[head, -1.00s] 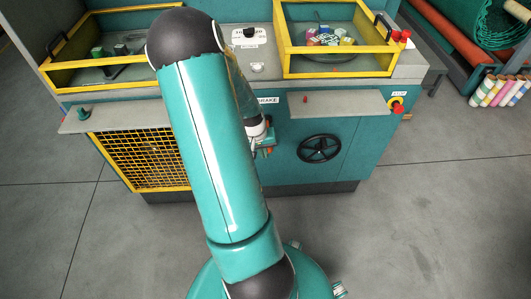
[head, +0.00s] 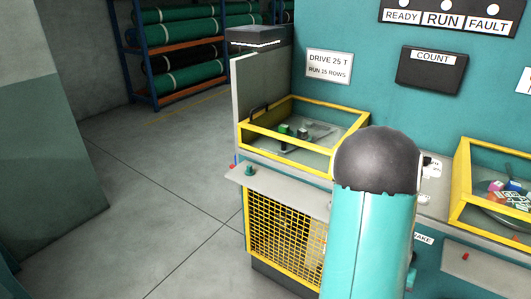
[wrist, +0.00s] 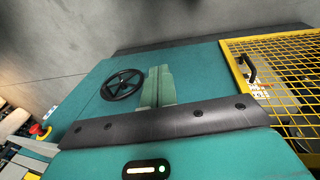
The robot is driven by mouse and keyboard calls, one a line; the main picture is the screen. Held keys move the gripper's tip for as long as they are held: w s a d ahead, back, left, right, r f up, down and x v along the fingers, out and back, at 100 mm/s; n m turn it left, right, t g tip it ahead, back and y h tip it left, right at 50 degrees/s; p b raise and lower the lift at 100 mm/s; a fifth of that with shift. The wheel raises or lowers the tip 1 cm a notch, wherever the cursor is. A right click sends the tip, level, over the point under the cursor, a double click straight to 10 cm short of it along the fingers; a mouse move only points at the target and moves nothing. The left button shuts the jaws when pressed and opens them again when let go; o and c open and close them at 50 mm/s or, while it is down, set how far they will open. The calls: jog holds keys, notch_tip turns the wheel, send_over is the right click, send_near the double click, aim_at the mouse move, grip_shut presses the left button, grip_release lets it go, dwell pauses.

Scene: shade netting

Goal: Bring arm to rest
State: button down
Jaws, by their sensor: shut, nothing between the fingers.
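My arm (head: 372,235), teal with a dark round joint, rises at the lower middle right of the head view. My gripper is hidden behind it there. In the wrist view my gripper (wrist: 159,72) shows as two pale green fingers side by side, shut with nothing between them. It is in front of the machine's teal front panel (wrist: 195,70), to the right of the black handwheel (wrist: 122,85). I cannot tell the distance to the panel.
A yellow mesh guard (head: 285,222) is on the machine's front; the wrist view shows it at right (wrist: 285,75). A small shelf (head: 280,190) juts out above it. Yellow-framed bays (head: 300,145) sit on top. Open floor (head: 150,200) lies left, with a roll rack (head: 150,55) behind.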

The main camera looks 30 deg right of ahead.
jog(key=w+a+r+n+t, duration=0.4)
jog(key=w+a+r+n, duration=0.1)
jog(key=w+a+r, duration=1.05)
jog(key=s+a+r+n+t, duration=0.1)
jog(key=s+a+r+n, duration=0.1)
jog(key=a+r, duration=0.2)
jog(key=s+a+r+n+t+y, duration=0.1)
jog(key=a+r+n, duration=0.2)
jog(key=a, duration=0.8)
jog(key=s+a+r+n+t, duration=0.1)
jog(key=s+a+r+n, duration=0.1)
jog(key=a+r, duration=0.5)
jog(key=shift+s+a+n+y, duration=0.3)
jog(key=shift+s+a+y, duration=0.1)
jog(key=shift+a, duration=0.25)
jog(key=shift+d, duration=0.2)
